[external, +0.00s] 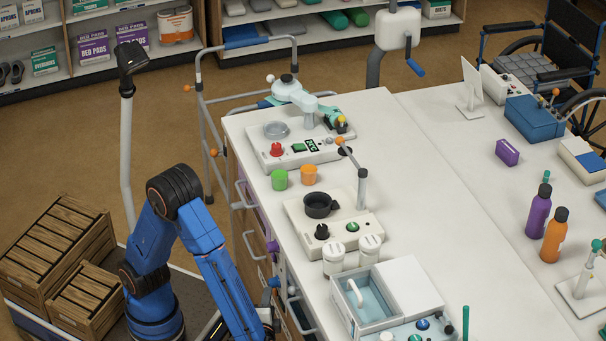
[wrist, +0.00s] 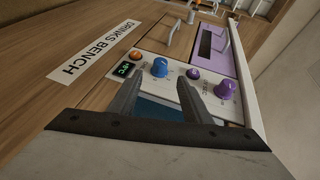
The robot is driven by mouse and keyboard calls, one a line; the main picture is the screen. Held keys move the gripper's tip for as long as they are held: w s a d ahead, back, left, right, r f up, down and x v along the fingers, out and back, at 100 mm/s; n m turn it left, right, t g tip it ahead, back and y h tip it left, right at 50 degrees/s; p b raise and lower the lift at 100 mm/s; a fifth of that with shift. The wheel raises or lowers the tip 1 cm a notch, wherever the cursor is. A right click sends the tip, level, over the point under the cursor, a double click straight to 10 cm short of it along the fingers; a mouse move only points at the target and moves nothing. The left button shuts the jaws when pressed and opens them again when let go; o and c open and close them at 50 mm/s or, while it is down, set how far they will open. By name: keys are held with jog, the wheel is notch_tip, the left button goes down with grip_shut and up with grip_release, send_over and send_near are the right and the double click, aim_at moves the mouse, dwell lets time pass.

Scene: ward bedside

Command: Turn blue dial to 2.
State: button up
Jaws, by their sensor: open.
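The blue dial (wrist: 161,67) sits on a pale control panel (wrist: 178,71) on the bench's wooden front, in the wrist view. Its number marks are too small to read. My gripper (wrist: 159,82) is open and empty, its two dark fingers pointing at the panel. The blue dial shows between the fingertips, apart from them as far as I can see. A purple dial (wrist: 225,88) and a small purple knob (wrist: 193,73) are to its right, near the right finger. In the external view my blue arm reaches down beside the bench front, and the fingers cannot be made out.
An orange button (wrist: 135,57) and a green-lit display (wrist: 125,69) are left of the blue dial. Bar handles (wrist: 171,33) stick out beyond the panel. The white worktop (external: 437,133) carries several devices. Wooden crates (external: 55,245) stand at the left.

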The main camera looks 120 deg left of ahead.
jog(key=v, duration=0.8)
dwell(0.4)
jog(key=s+a+r+m+t+h, duration=0.1)
jog(key=s+a+r+h, duration=0.25)
jog(key=s, duration=0.25)
jog(key=s+a+r+m+t+h, duration=0.1)
jog(key=s+a+r+h, duration=0.1)
jog(key=s+a+h, duration=0.3)
jog(key=s+d+r+m+t+h, duration=0.1)
jog(key=s+t+h, duration=0.1)
jog(key=s+t, duration=0.2)
jog(key=s+d+r+m+t+h, duration=0.2)
jog(key=s+t+h, duration=0.1)
jog(key=s, duration=0.8)
jog(key=shift+d+m+t, duration=0.3)
jog(key=shift+t, duration=0.4)
jog(key=shift+h, duration=0.25)
